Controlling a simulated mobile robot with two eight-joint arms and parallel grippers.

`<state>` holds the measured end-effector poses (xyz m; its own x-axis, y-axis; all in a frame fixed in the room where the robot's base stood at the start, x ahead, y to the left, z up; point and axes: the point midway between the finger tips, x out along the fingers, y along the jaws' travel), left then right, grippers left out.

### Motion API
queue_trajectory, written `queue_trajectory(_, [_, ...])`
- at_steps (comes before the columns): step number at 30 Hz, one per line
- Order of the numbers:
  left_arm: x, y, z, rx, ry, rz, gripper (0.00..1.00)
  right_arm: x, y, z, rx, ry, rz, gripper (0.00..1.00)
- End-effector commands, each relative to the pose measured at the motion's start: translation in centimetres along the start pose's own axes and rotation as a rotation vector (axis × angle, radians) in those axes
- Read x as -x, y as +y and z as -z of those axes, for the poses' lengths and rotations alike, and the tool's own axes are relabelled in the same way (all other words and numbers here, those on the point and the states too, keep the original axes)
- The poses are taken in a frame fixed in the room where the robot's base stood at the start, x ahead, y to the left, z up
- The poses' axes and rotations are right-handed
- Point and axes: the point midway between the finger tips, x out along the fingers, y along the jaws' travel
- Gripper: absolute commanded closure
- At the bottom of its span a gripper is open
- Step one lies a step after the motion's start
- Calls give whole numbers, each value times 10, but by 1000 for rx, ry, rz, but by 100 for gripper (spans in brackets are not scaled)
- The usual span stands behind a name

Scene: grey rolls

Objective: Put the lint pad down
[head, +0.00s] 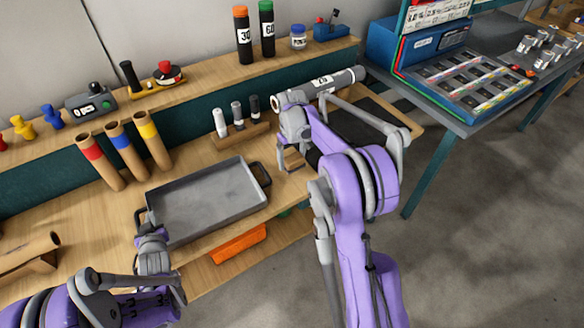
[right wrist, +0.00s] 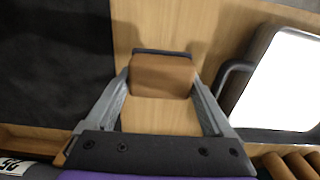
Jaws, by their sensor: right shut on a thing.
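The lint pad, a brown block with a dark blue strip along one side (right wrist: 162,78), is between the fingers of my right gripper (right wrist: 161,84). In the head view the pad (head: 293,160) is over the wooden bench, between the grey tray and a dark mat. My right gripper (head: 290,148) is shut on it. I cannot tell whether the pad touches the bench. My left gripper (head: 150,238) is at the near left handle of the grey tray (head: 205,203); its fingertips are too hidden to tell their state.
The dark mat (head: 345,140) lies right of the pad. A grey labelled roll (head: 325,85) lies behind it. A rack with several small cylinders (head: 240,135) stands behind the tray. Bare wood (right wrist: 160,118) surrounds the pad.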

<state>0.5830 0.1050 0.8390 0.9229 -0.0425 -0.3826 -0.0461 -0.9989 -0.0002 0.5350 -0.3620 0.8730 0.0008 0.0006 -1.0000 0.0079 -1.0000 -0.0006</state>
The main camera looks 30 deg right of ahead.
Motion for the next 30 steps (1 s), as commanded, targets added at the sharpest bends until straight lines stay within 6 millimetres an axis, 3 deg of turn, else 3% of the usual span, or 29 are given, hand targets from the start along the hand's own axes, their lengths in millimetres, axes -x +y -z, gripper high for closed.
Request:
queue_trajectory(10, [0, 0, 0, 0, 0, 0, 100, -39, 0, 0, 0, 0, 0, 66])
queue_trajectory(21, [0, 0, 0, 0, 0, 0, 100, -44, 0, 0, 0, 0, 0, 66])
queue_trajectory(22, [0, 0, 0, 0, 0, 0, 100, -43, 0, 0, 0, 0, 0, 10])
queue_trajectory(24, [0, 0, 0, 0, 0, 0, 100, -43, 0, 0, 0, 0, 0, 0])
queue_trajectory(30, [0, 0, 0, 0, 0, 0, 100, -43, 0, 0, 0, 0, 0, 0])
